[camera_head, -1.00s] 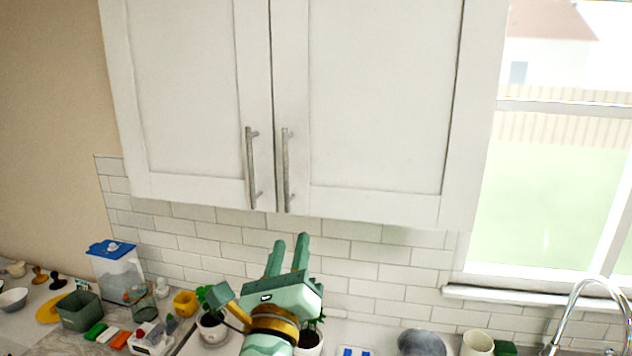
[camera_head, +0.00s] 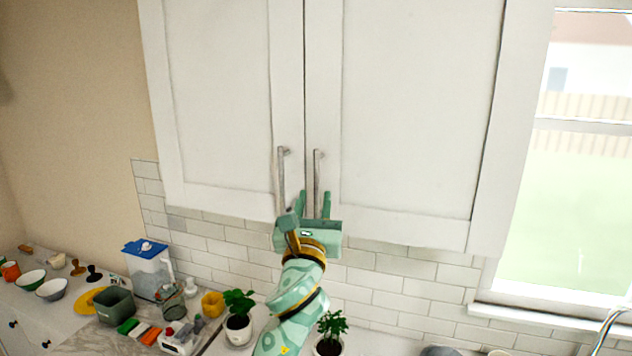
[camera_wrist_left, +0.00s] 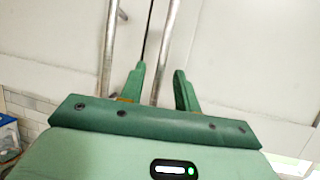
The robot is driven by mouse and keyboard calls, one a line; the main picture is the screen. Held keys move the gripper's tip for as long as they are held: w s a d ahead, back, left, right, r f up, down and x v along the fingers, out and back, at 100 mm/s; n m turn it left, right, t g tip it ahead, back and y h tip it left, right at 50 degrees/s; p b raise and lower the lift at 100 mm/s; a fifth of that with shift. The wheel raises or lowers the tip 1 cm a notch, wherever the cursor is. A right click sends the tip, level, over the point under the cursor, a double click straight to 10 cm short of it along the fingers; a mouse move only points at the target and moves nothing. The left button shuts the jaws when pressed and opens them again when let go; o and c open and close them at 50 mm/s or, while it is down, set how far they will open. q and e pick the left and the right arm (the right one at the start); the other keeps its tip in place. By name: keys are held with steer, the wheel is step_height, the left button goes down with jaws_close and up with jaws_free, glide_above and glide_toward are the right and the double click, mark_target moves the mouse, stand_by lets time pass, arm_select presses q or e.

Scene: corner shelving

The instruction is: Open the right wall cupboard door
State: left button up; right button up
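The right wall cupboard door (camera_head: 405,110) is white, panelled and closed. Its upright metal bar handle (camera_head: 318,168) is near its left edge, and it also shows in the left wrist view (camera_wrist_left: 166,50). My left gripper (camera_head: 314,196) is open at the handle's lower end, fingers pointing up. In the left wrist view the bar's lower part runs down between my two open fingers (camera_wrist_left: 159,82), nearer the left one. Neither finger is clearly closed on it. The handle's lower end is hidden behind the gripper in the head view.
The closed left door (camera_head: 215,100) and its handle (camera_head: 281,182) are close on the left. A window (camera_head: 590,180) is at the right. Below, potted plants (camera_head: 238,325), a blue-lidded pitcher (camera_head: 150,272) and other items stand on the counter.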

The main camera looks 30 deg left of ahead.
mark_target(316, 194)
arm_select(q)
steer(key=x, duration=0.3)
steer(key=shift+w+p, duration=0.25)
steer(key=shift+p, duration=0.05)
steer(key=shift+f, duration=0.1)
steer(key=shift+s, duration=0.1)
jaws_close()
